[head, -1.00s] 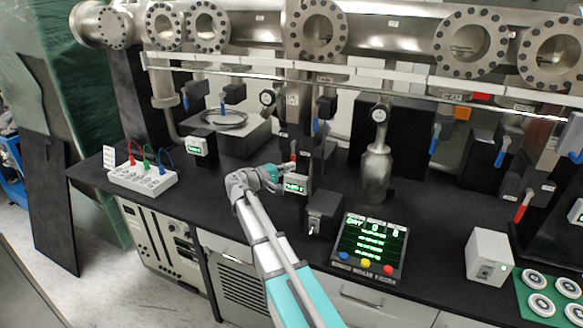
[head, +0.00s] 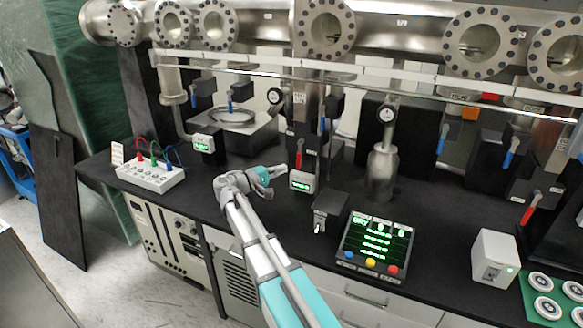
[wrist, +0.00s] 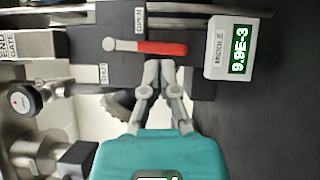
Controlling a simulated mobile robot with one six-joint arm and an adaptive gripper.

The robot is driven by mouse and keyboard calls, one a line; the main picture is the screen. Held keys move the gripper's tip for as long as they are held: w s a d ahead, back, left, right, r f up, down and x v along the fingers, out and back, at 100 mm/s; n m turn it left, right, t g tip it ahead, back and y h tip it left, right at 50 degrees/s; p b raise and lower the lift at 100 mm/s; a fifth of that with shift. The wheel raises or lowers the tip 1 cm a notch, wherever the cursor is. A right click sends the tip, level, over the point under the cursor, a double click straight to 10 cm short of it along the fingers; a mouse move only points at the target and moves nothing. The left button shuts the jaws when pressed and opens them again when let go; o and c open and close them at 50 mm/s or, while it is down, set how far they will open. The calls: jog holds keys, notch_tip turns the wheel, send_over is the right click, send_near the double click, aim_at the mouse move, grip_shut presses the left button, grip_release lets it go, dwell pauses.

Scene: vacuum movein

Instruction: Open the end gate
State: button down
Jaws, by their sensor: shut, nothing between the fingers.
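A lever with a red handle (wrist: 160,48) and grey pivot sits on a dark block in the wrist view. It lies between the labels "OPEN" (wrist: 139,18) and "SHUT" (wrist: 103,74). A grey part bearing the label "END GATE" (wrist: 8,45) is at the left edge, partly cut off. The red handle (head: 299,153) also shows upright in the head view. My gripper (wrist: 160,64) is shut and empty, its fingertips close to the handle; whether they touch it I cannot tell. In the head view my gripper (head: 280,172) is left of the handle.
A white readout box marked "MIDDLE" (wrist: 229,48) is right of the handle; it shows in the head view (head: 302,182). A dark switch box (head: 328,209) and a control panel (head: 375,244) stand nearer. A round gauge (wrist: 25,99) is at left.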

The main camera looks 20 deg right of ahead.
aim_at(300, 155)
jog(key=s+a, duration=0.1)
jog(key=a, duration=0.7)
jog(key=shift+s, duration=0.35)
jog(key=shift+a, duration=0.1)
jog(key=shift+w+r, duration=0.1)
jog(key=shift+w+a+r+m+y+p, duration=0.2)
jog(key=shift+w+a+m+y+p, duration=0.2)
jog(key=shift+w+a+m+p, duration=0.4)
jog(key=shift+s+d, duration=0.15)
jog(key=shift+d, duration=0.15)
jog(key=x, duration=1.3)
jog(key=shift+d, duration=0.4)
